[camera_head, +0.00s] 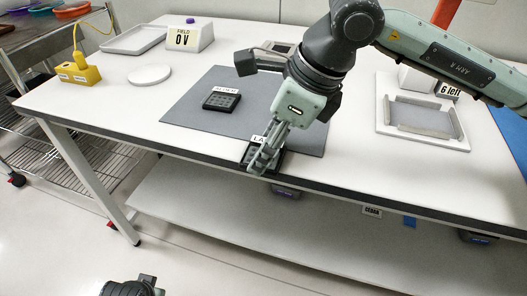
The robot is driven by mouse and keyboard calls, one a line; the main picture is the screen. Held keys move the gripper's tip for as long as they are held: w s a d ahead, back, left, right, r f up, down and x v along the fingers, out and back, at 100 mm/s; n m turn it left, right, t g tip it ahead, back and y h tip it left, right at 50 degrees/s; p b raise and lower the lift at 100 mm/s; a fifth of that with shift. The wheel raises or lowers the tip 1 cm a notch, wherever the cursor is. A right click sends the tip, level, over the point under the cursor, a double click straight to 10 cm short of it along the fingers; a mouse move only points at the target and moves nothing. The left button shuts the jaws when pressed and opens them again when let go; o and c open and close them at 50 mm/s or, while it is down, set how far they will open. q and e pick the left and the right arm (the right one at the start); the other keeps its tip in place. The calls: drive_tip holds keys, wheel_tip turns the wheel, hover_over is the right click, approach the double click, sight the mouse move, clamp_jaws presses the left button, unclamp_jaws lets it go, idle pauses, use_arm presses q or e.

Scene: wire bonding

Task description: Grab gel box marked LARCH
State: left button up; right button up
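A small dark gel box (247,157) with a white label starting "LA" (259,141) sits at the front edge of the grey mat. The rest of its label is hidden by my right gripper (263,162). That gripper points down over the box, its fingers overlapping it in the picture. Whether the fingers are closed on the box is not clear. A second dark gel box (221,101) with a label too small to read surely lies farther back on the mat. My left gripper (148,284) is low at the bottom left, away from the table and partly cut off.
The grey mat (195,95) lies on the white table (120,100). A "FIELD 0 V" block (190,38), grey tray (135,38), white disc (150,75) and yellow box (78,73) stand left. A white framed fixture (424,145) is right. A "CEDAR" label (372,211) shows below the table edge.

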drive_tip(key=shift+c, duration=1)
